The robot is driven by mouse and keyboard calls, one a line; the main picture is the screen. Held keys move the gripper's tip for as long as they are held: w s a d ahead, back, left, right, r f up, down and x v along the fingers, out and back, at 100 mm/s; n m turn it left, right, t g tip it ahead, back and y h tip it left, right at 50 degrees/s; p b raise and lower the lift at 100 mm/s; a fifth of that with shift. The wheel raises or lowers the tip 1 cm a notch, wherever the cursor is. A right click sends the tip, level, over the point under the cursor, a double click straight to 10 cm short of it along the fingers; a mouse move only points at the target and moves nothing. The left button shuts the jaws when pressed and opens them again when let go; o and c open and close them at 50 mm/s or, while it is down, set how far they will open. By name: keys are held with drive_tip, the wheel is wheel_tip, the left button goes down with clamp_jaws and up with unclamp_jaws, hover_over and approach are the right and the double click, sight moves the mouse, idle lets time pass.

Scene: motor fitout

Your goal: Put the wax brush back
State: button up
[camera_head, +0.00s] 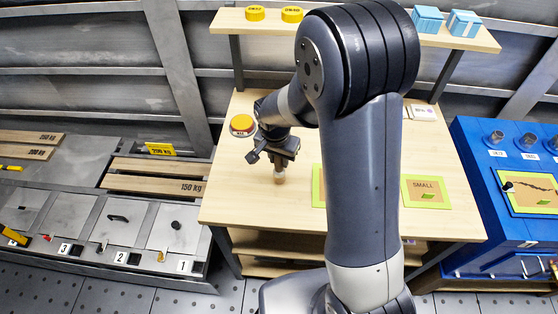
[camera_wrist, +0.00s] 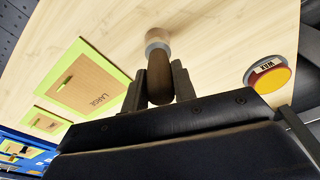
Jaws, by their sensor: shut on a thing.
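The wax brush (camera_wrist: 157,42) has a dark brown handle, a grey collar and a tan tip. My gripper (camera_wrist: 158,88) is shut on its handle, with one finger on each side. In the head view my gripper (camera_head: 280,160) points down over the left part of the wooden table (camera_head: 238,205). The brush's tan end (camera_head: 279,178) shows below the fingers, roughly upright. I cannot tell whether it touches the tabletop. Part of the handle is hidden between the fingers.
A red and yellow button (camera_head: 241,125) sits left of my gripper. A green-edged SMALL board (camera_head: 427,191) and a LARGE board (camera_wrist: 85,88) lie to the right. A shelf (camera_head: 262,29) with yellow tins and blue boxes runs behind. The table's front left is clear.

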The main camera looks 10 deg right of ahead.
drive_tip(key=shift+f, duration=0.9)
drive_tip(key=shift+f, duration=0.15)
drive_tip(key=o, duration=1)
wheel_tip(320, 180, up, 12)
drive_tip(key=s, duration=0.1)
drive_tip(key=shift+s+a+b, duration=0.25)
drive_tip(key=shift+a+b, duration=0.15)
drive_tip(key=shift+a, duration=0.05)
